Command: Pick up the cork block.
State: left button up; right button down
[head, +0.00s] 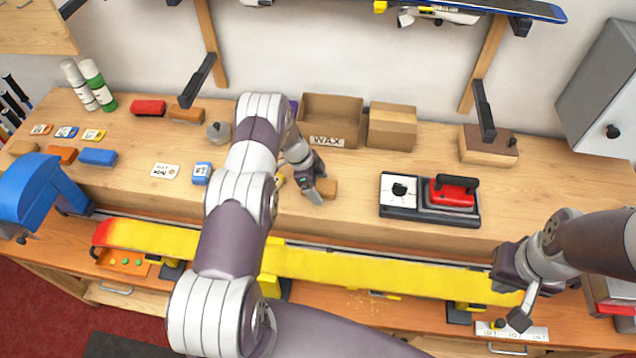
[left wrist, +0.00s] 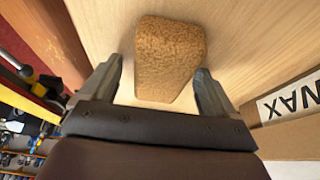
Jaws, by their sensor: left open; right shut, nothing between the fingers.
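The cork block (left wrist: 168,55) is a brown, speckled block lying on the wooden shelf. In the left wrist view it stands between and ahead of the two fingers of my open left gripper (left wrist: 157,85), with its near end reaching in between the tips. In the head view the cork block (head: 327,187) shows just right of my left gripper (head: 316,190), partly hidden by it. My right gripper (head: 508,300) is shut and empty at the right, over the right end of the yellow ski, far from the block.
A cardboard box marked WAX (head: 328,140) stands behind the block. A red iron (head: 452,192) on its base sits to the right. The long yellow ski (head: 370,268) lies in front, below the shelf. My left arm hides part of the shelf.

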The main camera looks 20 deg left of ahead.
aim_at(326, 187)
pick_arm(q)
jog(key=shift+w+d, duration=0.1)
jog(key=shift+f, duration=0.1)
jog(key=shift+c, duration=0.3)
jog(key=c, duration=1)
jog(key=shift+r, duration=0.2)
jog(key=r+b, duration=0.3)
jog(key=r, duration=0.1)
jog(key=shift+s+d, duration=0.25)
jog(key=shift+s, duration=0.05)
jog(key=s+d+r+b, duration=0.1)
jog(key=s+d+r, duration=0.1)
jog(key=s+d+r+b, duration=0.2)
jog(key=s, duration=0.1)
jog(key=s+d+r+b, duration=0.2)
jog(key=s+d, duration=0.1)
jog(key=shift+s+r, duration=0.15)
jog(key=shift+r, duration=0.25)
